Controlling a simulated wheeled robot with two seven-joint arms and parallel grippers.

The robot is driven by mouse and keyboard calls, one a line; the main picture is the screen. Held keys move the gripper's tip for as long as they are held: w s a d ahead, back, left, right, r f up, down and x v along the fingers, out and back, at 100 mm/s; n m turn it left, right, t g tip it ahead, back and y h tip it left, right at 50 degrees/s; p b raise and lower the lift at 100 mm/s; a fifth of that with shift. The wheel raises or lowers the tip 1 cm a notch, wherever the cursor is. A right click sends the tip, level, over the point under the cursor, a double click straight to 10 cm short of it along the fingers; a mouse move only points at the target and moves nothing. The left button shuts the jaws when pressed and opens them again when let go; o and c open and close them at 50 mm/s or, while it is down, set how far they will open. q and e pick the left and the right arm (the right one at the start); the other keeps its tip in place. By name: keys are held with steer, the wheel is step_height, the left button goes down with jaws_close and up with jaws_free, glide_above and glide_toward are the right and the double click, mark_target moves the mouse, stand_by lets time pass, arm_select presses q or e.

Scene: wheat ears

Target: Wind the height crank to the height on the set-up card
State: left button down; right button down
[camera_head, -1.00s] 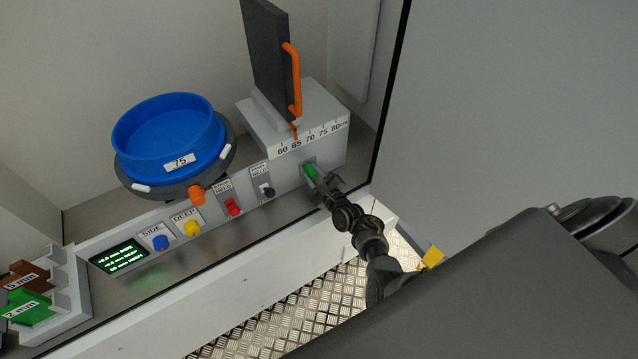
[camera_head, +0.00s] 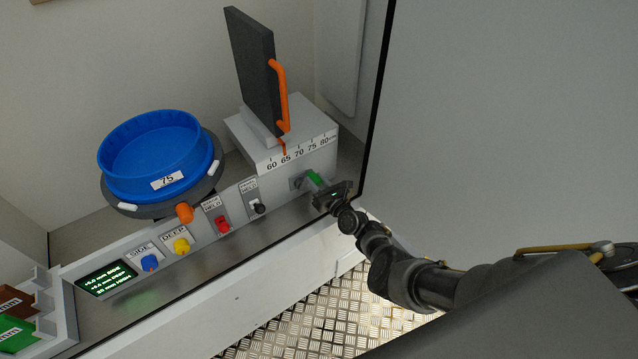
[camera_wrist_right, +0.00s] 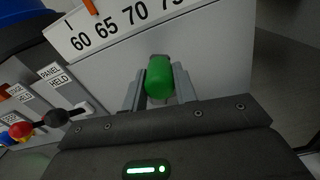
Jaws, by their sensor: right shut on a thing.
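A green crank handle (camera_head: 315,179) sticks out of the grey panel, below a scale (camera_head: 298,152) marked 60 to 80. No label on it shows which axis it serves. My right gripper (camera_head: 325,191) is shut on it; in the right wrist view the green handle (camera_wrist_right: 160,77) sits between the fingers. An orange pointer (camera_head: 284,147) stands near 65 on the scale. A small green-lit display (camera_head: 107,279) shows three lines too small to read surely. No set-up card can be made out. My left gripper is not in view.
A blue round pan (camera_head: 150,155) labelled 75 sits on a dark ring. The panel has a blue SIDE knob (camera_head: 149,262), a yellow DEEP knob (camera_head: 181,246), a red switch (camera_head: 222,225) and a black switch (camera_head: 257,207). A dark upright plate (camera_head: 255,75) has an orange handle (camera_head: 279,95).

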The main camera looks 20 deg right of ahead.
steer(key=shift+d+f+m, duration=0.15)
steer(key=shift+d+m, duration=0.15)
steer(key=shift+m, duration=0.1)
steer(key=shift+f, duration=0.1)
steer(key=c, duration=1.1)
jaws_free()
steer(key=shift+s+d+p, duration=0.1)
steer(key=shift+s+p, duration=0.25)
steer(key=shift+s, duration=0.1)
steer(key=p+v, duration=0.2)
steer(key=v, duration=0.7)
steer(key=shift+s+d+p, duration=0.2)
steer(key=shift+s+p, duration=0.15)
steer(key=shift+p, duration=0.05)
